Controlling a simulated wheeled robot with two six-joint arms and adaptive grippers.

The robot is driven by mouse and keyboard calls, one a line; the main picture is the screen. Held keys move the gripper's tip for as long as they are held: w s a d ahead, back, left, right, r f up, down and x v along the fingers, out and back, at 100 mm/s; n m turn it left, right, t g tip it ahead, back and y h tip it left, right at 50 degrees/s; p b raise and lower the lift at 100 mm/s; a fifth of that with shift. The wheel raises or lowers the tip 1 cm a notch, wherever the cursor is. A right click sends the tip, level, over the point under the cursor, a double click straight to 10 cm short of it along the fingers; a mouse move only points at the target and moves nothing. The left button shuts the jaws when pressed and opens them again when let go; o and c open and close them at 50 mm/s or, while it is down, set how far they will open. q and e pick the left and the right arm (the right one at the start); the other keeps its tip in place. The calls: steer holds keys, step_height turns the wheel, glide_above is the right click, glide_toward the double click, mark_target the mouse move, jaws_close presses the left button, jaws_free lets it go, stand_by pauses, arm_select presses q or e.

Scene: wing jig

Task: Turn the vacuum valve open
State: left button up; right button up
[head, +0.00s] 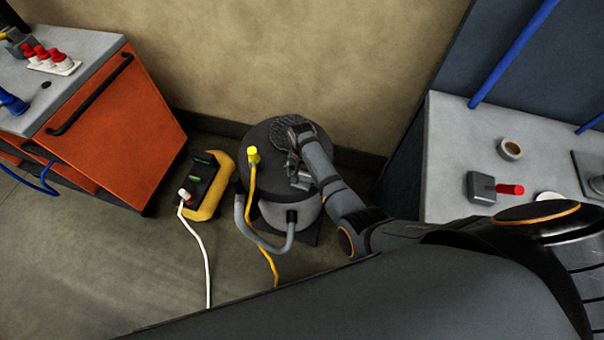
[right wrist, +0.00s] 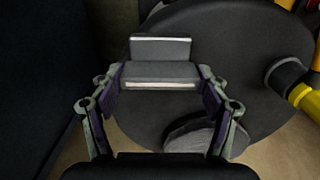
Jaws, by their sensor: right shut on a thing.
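A grey block with a red lever (head: 482,187), which looks like the vacuum valve, sits on the light grey bench top (head: 450,140) at the right of the head view. The lever points right. My right gripper (head: 298,181) is away from it, low over the black and grey vacuum machine (head: 262,137). In the right wrist view my right gripper (right wrist: 160,88) is shut on a small grey block (right wrist: 160,72) with pale edges, above the machine's dark round top (right wrist: 235,60). Whether the block is part of the machine is unclear. My left gripper is out of view.
A yellow and black power box (head: 207,185) with a white cable stands left of the machine. A yellow-plugged cord (head: 252,155) and a grey hose (head: 265,243) are close to my right gripper. An orange cabinet (head: 125,125) stands at left. A small round cup (head: 510,149) is behind the lever block.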

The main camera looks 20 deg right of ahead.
steer(key=n+p, duration=0.2)
steer(key=n, duration=0.1)
steer(key=shift+r, duration=0.2)
steer(key=n+p, duration=0.2)
steer(key=n, duration=0.2)
steer(key=shift+n+p, duration=0.35)
steer(key=shift+n, duration=0.05)
steer(key=n+p, duration=0.1)
steer(key=n, duration=0.4)
steer(key=shift+f, duration=0.15)
steer(key=shift+n+p, duration=0.65)
steer(key=shift+n, duration=1.85)
steer(key=o, duration=1.1)
steer(key=shift+o, duration=0.2)
